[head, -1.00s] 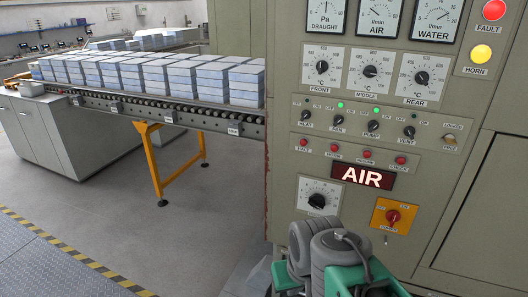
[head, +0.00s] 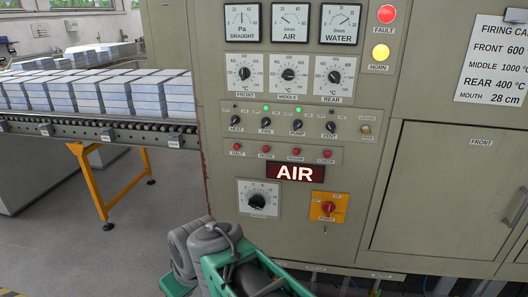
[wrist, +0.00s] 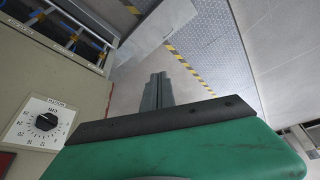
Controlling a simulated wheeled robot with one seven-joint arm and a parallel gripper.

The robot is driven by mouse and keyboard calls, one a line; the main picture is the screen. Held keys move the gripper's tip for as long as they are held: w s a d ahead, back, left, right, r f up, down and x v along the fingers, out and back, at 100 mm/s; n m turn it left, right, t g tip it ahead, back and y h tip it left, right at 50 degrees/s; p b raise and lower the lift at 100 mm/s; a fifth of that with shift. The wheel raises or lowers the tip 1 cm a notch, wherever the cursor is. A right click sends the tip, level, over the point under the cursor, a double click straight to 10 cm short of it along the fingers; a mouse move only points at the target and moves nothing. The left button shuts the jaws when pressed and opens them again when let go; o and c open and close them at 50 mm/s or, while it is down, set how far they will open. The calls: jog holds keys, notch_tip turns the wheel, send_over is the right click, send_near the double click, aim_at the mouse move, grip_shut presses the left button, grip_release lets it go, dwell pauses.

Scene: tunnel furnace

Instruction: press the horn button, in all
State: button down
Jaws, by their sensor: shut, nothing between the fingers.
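A round yellow button or lamp (head: 380,53) labelled HORN sits at the upper right of the grey-green control panel (head: 215,160) in the head view. A red round light (head: 386,14) labelled FAULT is just above it. Lower down is a row of small red buttons (head: 266,149); the labels of the middle ones are too small to read surely. My arm's green and grey end shows at the bottom of the head view, well below the yellow HORN piece. In the wrist view my gripper (wrist: 158,78) is shut and empty, pointing past the panel over the floor.
A lit AIR sign (head: 295,172), a black dial (head: 257,201) and a red switch on an orange plate (head: 328,208) are on the lower panel. A roller conveyor (head: 100,130) with stacked blocks (head: 150,95) stands left. Open floor lies left of the panel.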

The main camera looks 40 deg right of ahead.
jog(key=w+d+r+n+t, duration=0.4)
jog(key=w+d+t, duration=0.2)
jog(key=w+d, duration=0.6)
jog(key=s+d+r+n+t+h, duration=0.1)
jog(key=d+r+t, duration=0.2)
jog(key=d, duration=0.6)
jog(key=s+d+r+n+t+h+b, duration=0.1)
jog(key=d+r+t, duration=0.2)
jog(key=d+r, duration=0.4)
jog(key=d, duration=0.2)
jog(key=shift+s+d+r+n, duration=0.3)
jog(key=shift+s+d+n, duration=0.1)
jog(key=shift+w, duration=0.1)
